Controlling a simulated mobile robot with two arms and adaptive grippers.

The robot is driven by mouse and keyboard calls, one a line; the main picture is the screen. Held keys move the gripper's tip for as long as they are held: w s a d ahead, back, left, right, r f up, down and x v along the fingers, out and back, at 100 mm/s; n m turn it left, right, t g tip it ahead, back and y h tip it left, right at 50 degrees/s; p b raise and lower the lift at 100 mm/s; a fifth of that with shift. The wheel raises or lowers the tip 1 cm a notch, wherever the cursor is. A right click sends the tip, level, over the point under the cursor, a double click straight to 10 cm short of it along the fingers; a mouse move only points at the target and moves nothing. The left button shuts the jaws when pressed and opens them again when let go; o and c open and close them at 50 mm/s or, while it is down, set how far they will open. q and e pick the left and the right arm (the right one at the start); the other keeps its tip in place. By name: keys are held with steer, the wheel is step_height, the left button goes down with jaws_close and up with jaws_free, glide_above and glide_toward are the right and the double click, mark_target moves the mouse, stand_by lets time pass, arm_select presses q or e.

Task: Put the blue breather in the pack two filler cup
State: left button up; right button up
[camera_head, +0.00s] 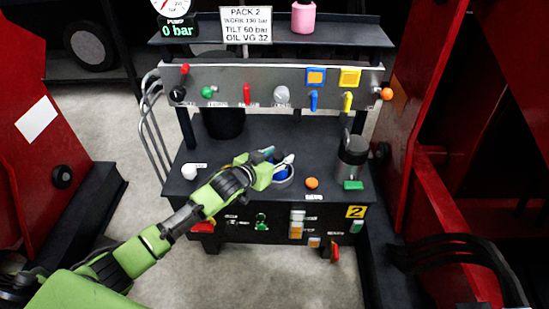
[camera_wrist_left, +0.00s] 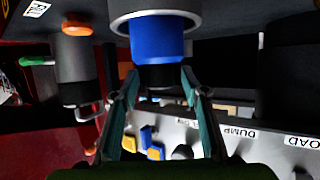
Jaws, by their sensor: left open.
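The blue breather (camera_head: 279,174) is at the middle of the dark bench in the head view, partly hidden by my left gripper. In the left wrist view the breather (camera_wrist_left: 158,40) is a blue cylinder with a black end. It sits inside a pale grey round cup (camera_head: 284,183), whose rim (camera_wrist_left: 122,24) also shows in the wrist view. My left gripper (camera_head: 276,160) is open at the cup, and its fingers (camera_wrist_left: 160,78) point toward the breather, one on each side. I cannot tell whether they touch it. My right gripper is not in view.
A grey canister (camera_head: 354,152) with a green base tab stands at the bench's right. An orange knob (camera_head: 312,183) and a white cap (camera_head: 189,172) are on the bench. A panel of valves (camera_head: 263,88) runs behind. Red walls flank both sides.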

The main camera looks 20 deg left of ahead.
arm_select(q)
steer(key=p+v, duration=0.1)
steer(key=v, duration=0.2)
steer(key=shift+s+r, duration=0.1)
steer(key=shift+r, duration=0.1)
steer(key=p+v, duration=0.2)
steer(key=v, duration=0.6)
steer(key=s+f+g+y, duration=0.1)
steer(key=s+f+g, duration=0.2)
steer(key=s+f, duration=0.3)
steer(key=s+d+f+g+y, duration=0.1)
steer(key=s+f+g, duration=0.2)
steer(key=s, duration=1)
steer(key=s+d+f+g+y, duration=0.1)
steer(key=s+f+g, duration=0.3)
steer(key=s+f, duration=0.5)
steer(key=shift+s+f+n, duration=0.4)
steer(key=shift+s, duration=0.4)
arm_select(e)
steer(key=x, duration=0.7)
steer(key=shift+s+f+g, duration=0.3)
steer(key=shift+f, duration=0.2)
arm_select(q)
steer(key=shift+d+f+p, duration=0.1)
steer(key=shift+d+p, duration=0.05)
steer(key=shift+p, duration=0.25)
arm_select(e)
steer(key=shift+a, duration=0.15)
